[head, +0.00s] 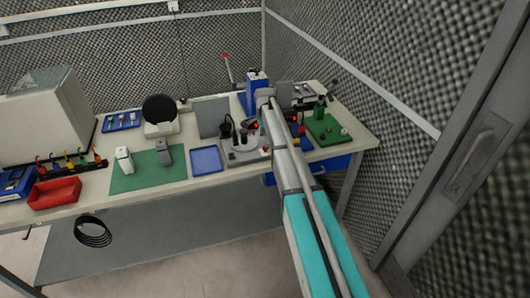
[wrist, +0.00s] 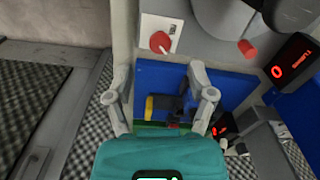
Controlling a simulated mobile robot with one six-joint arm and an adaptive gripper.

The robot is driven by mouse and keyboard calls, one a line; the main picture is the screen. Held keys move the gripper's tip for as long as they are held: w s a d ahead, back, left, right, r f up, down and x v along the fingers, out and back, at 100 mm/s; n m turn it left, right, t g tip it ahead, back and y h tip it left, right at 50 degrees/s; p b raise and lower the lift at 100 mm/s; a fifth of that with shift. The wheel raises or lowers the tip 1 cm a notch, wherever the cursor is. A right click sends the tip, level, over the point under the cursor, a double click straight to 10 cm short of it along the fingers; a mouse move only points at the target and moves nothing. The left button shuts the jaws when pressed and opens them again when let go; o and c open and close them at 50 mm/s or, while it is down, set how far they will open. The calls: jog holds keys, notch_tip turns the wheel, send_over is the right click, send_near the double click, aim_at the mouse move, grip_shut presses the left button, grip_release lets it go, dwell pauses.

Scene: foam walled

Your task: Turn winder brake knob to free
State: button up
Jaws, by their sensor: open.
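A red knob (wrist: 160,42) sits on a white plate (wrist: 150,28) at the front of a grey unit, in the wrist view. It looks like the winder brake knob; I cannot read its setting. My gripper (wrist: 159,68) is open, its two grey fingers spread. The knob appears just beyond the fingertips, roughly centred between them, with no contact visible. In the head view a grey-based unit with black posts (head: 240,153) stands on the bench, with a small red spot (head: 265,149) on its front right. My arm hides the gripper there.
A second red knob (wrist: 247,48) and a red-digit display (wrist: 291,62) are to the right. A blue tray (wrist: 165,78) holding a yellow-and-blue tool lies beyond the fingers. On the bench are a blue machine (head: 257,78), an empty blue tray (head: 207,160) and a green board (head: 326,130).

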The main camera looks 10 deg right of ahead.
aim_at(265, 147)
jog(key=shift+f+b, duration=2.75)
jog(key=shift+f, duration=0.25)
grip_shut()
